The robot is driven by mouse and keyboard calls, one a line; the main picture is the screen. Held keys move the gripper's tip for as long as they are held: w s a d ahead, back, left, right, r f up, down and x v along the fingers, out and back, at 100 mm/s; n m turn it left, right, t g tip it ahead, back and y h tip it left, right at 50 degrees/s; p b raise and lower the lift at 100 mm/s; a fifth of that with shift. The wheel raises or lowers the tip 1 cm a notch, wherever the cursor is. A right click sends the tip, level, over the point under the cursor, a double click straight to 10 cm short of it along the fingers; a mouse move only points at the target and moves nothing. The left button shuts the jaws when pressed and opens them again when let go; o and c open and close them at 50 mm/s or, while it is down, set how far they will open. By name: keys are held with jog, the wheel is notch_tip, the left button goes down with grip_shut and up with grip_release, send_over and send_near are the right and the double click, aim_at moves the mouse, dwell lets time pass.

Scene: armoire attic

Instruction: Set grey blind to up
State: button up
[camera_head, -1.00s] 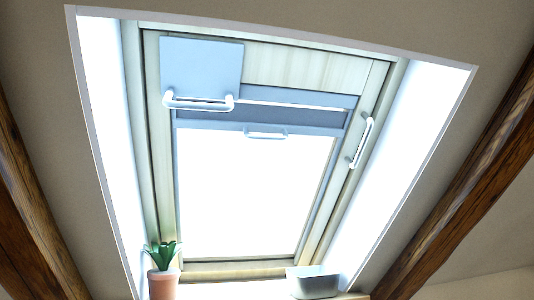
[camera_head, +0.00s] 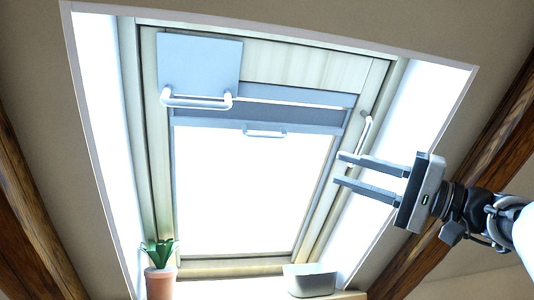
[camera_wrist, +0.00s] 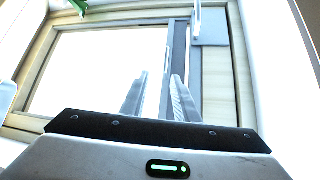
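The grey blind (camera_head: 285,116) is a narrow dark-grey band near the top of the roof window, with bright glass below it. A small pale handle (camera_head: 264,131) sits on its lower edge. In the wrist view, the window is turned sideways and the blind's grey band (camera_wrist: 180,48) runs beyond my fingertips. My gripper (camera_head: 338,168) is open and empty. In the head view it appears at the right side of the window, lower than the blind and right of its handle, with its fingers pointing left.
A blue-grey panel (camera_head: 199,65) with a white handle (camera_head: 197,101) covers the window's upper left. Another white handle (camera_head: 360,146) is on the right frame. A potted plant (camera_head: 160,282) and a grey container (camera_head: 311,281) stand below. Wooden beams (camera_head: 482,170) flank the opening.

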jog(key=r, duration=0.1)
jog(key=p, duration=0.4)
send_near(268, 136)
jog(key=shift+y, duration=0.3)
jog(key=x, duration=0.8)
jog(key=shift+w+a+f, duration=0.1)
jog(key=shift+w+f, duration=0.1)
grip_shut()
